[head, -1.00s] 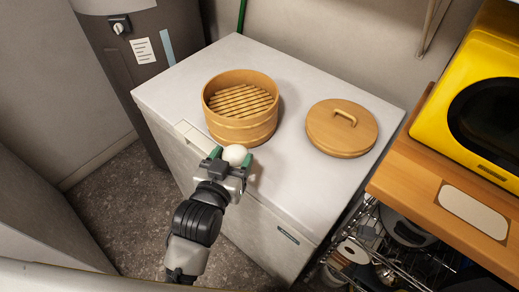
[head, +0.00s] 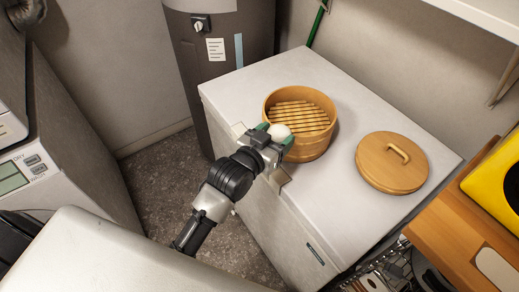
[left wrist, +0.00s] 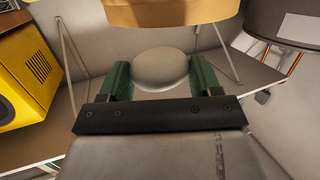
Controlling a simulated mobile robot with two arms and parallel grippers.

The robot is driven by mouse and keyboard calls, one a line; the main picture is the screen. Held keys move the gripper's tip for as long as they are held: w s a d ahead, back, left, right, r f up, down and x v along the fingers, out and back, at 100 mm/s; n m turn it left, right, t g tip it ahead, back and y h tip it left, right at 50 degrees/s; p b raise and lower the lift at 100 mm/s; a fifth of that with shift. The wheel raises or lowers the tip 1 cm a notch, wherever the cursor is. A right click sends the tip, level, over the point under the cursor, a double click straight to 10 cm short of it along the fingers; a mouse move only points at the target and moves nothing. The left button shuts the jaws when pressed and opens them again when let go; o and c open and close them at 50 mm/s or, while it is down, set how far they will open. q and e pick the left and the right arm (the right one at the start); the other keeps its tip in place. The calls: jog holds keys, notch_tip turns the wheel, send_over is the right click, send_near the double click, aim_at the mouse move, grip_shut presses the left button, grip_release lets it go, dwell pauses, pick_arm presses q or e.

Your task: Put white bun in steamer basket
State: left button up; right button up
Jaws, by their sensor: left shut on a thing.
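The white bun (head: 279,131) is between the green fingers of my left gripper (head: 276,138), which is shut on it. In the left wrist view the bun (left wrist: 161,68) sits between both fingertips. The round wooden steamer basket (head: 307,150) stands open on the white chest top, with a slatted floor inside. The bun is at the near left side of the basket, around rim height in the picture; I cannot tell whether it touches the wall. The basket (left wrist: 170,14) also shows at the top of the left wrist view. My right gripper is not in view.
A round wooden lid (head: 391,163) with a handle lies on the white chest (head: 240,92) right of the basket. A wooden counter (head: 455,215) with a yellow microwave (head: 492,182) stands at right. A dark grey cylinder (head: 212,65) stands behind left.

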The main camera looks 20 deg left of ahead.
pick_arm(q)
jog(key=w+r+m+g+h+p, duration=0.1)
jog(key=w+r+p, duration=0.1)
jog(key=w+r, duration=0.4)
jog(key=w+r+m+h+p, duration=0.1)
jog(key=w+r+p, duration=0.15)
jog(key=w, duration=0.55)
notch_tip(320, 180, down, 5)
jog(key=b, duration=0.6)
jog(key=shift+s+f, duration=0.15)
jog(key=o, duration=1)
jog(key=b+v, duration=0.2)
jog(key=v, duration=0.8)
jog(key=shift+s+a, duration=0.15)
jog(key=shift+s, duration=0.25)
